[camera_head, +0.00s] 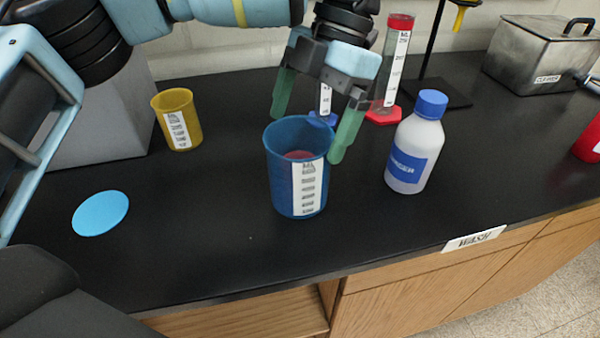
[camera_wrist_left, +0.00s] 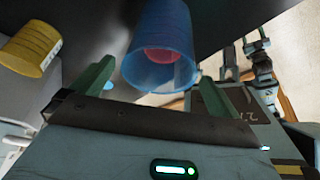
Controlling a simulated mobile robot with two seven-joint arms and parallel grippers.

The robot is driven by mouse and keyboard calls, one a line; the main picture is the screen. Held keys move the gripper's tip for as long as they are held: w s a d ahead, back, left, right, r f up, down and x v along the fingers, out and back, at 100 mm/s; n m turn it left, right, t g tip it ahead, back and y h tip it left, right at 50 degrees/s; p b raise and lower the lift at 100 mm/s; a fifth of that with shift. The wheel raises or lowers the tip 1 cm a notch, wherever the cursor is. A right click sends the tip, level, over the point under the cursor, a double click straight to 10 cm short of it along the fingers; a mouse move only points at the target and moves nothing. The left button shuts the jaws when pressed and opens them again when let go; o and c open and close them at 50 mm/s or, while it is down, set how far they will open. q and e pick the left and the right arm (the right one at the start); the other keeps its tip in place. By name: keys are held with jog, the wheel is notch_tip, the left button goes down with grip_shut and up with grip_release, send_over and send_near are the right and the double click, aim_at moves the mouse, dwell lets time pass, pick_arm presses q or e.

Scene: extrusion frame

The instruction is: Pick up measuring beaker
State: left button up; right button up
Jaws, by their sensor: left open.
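A blue measuring beaker (camera_head: 281,185) with a white scale label stands upright on the black bench, with something reddish inside. It also shows in the left wrist view (camera_wrist_left: 160,66), between and beyond the fingers. My left gripper (camera_head: 310,125) is open, its green fingers pointing down at the beaker's far side, one towards each side of it. In the left wrist view the open fingers (camera_wrist_left: 150,82) show with nothing gripped. A smaller yellow measuring beaker (camera_head: 177,138) stands at the left and also shows in the left wrist view (camera_wrist_left: 32,47).
A white bottle with a blue cap (camera_head: 412,160) stands close to the right of the blue beaker. A red-topped cylinder (camera_head: 393,65) and a stand (camera_head: 440,92) are behind. A light blue disc (camera_head: 100,213) lies left. The front bench is clear up to its edge.

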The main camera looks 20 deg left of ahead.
aim_at(299, 153)
pick_arm(q)
jog(key=shift+w+b+x, duration=0.2)
jog(key=shift+b+x, duration=0.35)
jog(key=shift+x, duration=2.15)
jog(key=shift+d+f, duration=0.1)
jog(key=c, duration=1.1)
jog(key=shift+r+p, duration=0.35)
jog(key=shift+r, duration=1.35)
jog(key=shift+d+r, duration=0.15)
jog(key=shift+r, duration=0.1)
jog(key=shift+s+d+r+b, duration=0.2)
jog(key=shift+s+d, duration=0.65)
jog(key=shift+d, duration=1.6)
jog(key=shift+s+d+r+b, duration=0.15)
jog(key=shift+s+d, duration=0.65)
jog(key=shift+d, duration=1.7)
jog(key=shift+s+d+r+b, duration=0.2)
jog(key=shift+s+d, duration=0.65)
jog(key=shift+d, duration=1.6)
